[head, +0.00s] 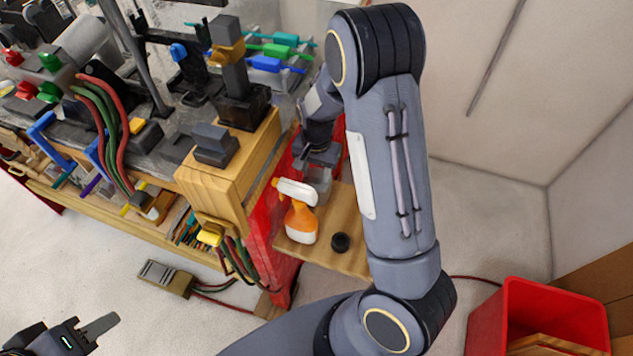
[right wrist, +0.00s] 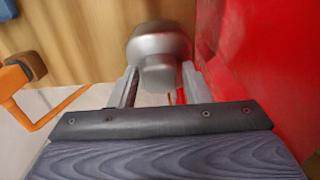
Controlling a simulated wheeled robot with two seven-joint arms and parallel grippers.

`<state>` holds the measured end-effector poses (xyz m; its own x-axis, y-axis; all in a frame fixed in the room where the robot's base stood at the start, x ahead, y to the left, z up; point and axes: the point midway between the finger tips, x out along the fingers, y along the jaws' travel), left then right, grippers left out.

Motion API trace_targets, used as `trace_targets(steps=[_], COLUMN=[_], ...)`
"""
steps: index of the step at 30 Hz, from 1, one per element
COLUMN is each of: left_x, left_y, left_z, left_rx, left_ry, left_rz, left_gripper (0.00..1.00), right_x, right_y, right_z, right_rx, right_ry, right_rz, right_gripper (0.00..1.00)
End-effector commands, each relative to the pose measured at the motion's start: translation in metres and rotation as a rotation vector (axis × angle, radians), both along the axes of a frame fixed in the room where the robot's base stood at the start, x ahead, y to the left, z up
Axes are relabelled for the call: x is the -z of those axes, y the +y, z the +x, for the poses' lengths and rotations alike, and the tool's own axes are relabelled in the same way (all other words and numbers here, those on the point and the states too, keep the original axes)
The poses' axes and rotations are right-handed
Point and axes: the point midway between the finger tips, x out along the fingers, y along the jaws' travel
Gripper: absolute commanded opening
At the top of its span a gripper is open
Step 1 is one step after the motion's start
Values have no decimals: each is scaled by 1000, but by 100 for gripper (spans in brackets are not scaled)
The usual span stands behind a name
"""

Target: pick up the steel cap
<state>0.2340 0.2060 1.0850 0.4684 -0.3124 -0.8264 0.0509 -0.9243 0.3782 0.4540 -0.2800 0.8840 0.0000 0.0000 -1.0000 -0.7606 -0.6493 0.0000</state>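The steel cap (right wrist: 160,40) is a rounded silver piece with a narrower end toward me, at the top middle of the right wrist view. Its narrower end lies between the fingertips of my right gripper (right wrist: 160,72). The fingers are spread about as wide as that end; I cannot tell if they press on it. My left gripper (head: 88,333) is at the lower left, partly cut off, far from the cap.
An orange and white spray bottle (head: 300,222) and a small black round piece (head: 340,242) stand on the shelf close by. A red panel (right wrist: 262,75) is tight on the right of the gripper. A cluttered workbench (head: 225,180) fills the left; a red bin (head: 540,315) is at the lower right.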

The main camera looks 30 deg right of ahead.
Motion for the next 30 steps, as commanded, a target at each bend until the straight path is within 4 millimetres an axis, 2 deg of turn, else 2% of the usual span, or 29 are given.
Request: trace_targets(steps=[2,9,23,26,30], left_x=[0,0,0,1,3], left_y=[0,0,0,0,0], left_z=[0,0,0,0,0], left_rx=[0,0,0,0,0], left_ry=[0,0,0,0,0], left_rz=[0,0,0,0,0], left_gripper=[36,36,36,36,36], right_x=[0,0,-6,-14,-37], right_y=[0,0,0,0,0], right_z=[0,0,1,1,2], right_rx=[0,0,0,-1,-1], right_ry=[0,0,-3,-4,-7], right_rz=[0,0,0,0,1], right_gripper=[32,1,0,0,0])
